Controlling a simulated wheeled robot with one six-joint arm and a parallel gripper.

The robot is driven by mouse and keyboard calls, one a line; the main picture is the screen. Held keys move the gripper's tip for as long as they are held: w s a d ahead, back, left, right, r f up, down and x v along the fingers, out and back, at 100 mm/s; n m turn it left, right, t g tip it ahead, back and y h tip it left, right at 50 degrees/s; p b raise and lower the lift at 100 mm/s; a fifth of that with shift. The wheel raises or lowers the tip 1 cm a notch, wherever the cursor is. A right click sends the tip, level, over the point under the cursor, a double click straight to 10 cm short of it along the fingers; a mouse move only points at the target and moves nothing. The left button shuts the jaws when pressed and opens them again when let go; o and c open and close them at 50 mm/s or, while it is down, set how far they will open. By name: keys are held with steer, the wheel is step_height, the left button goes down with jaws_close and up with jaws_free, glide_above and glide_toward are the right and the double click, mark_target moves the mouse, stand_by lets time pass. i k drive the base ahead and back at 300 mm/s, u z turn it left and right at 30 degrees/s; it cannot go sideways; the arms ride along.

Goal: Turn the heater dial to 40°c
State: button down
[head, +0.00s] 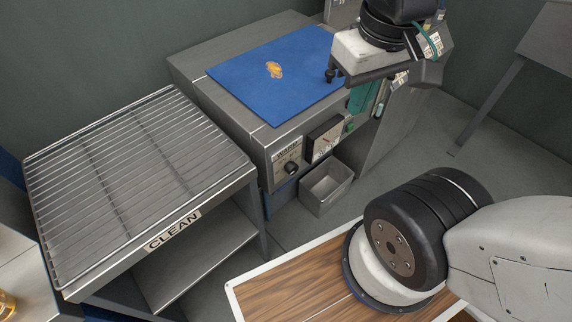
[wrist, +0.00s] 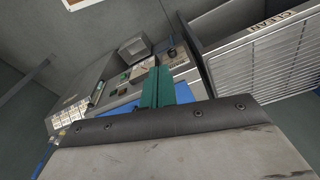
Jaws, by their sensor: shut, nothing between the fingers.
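The heater dial (head: 291,168) is a black round knob on a pale plate marked WARM, on the front of the grey cabinet. Its pointer setting is too small to read. In the wrist view the dial (wrist: 172,53) shows beyond my fingertips, a little to their right. My gripper (head: 361,100) has teal fingers and is above the cabinet's right front part, up and right of the dial in the head view. In the wrist view my gripper (wrist: 158,72) has its fingers together, with nothing held. It appears apart from the dial.
A gauge (head: 324,138) and a green button (head: 350,127) sit right of the dial. A blue mat (head: 245,75) with an orange shape covers the cabinet top. A metal bin (head: 326,187) stands below the panel. A wire rack table marked CLEAN (head: 174,230) is at left.

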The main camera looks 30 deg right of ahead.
mark_target(291, 167)
steer(key=z, duration=0.1)
steer(key=k, duration=1.15)
